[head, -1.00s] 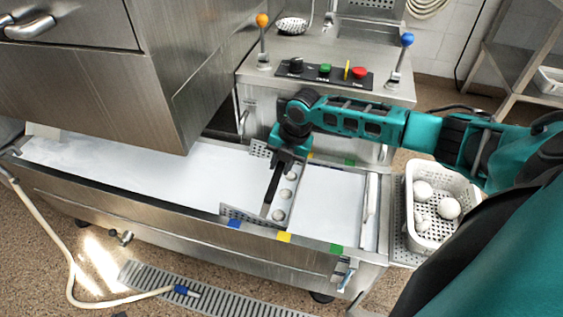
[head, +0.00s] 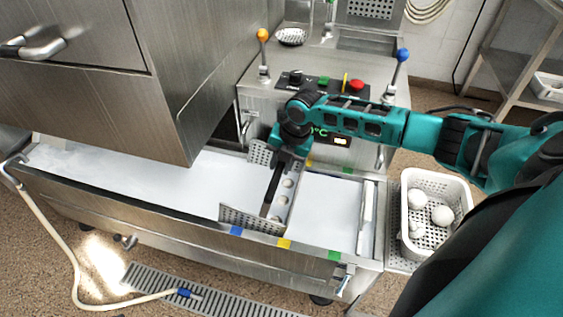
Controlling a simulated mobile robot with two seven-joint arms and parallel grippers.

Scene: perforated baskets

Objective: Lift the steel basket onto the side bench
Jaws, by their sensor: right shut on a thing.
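The steel basket (head: 240,219) sits at the white-filled trough, its perforated end walls showing near the front rim and at the back. Several pale round balls (head: 288,183) show in a row along its right side. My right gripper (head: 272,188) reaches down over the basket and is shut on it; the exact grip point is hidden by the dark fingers. The basket's underside is hidden. The side bench (head: 397,262) is the perforated shelf right of the trough. My left gripper is not in view.
A white perforated basket (head: 406,200) with white balls takes up much of the side bench. The trough's front rim (head: 150,206) carries blue, yellow and green marks. A steel cabinet (head: 95,110) overhangs the left. A control unit with two levers stands behind.

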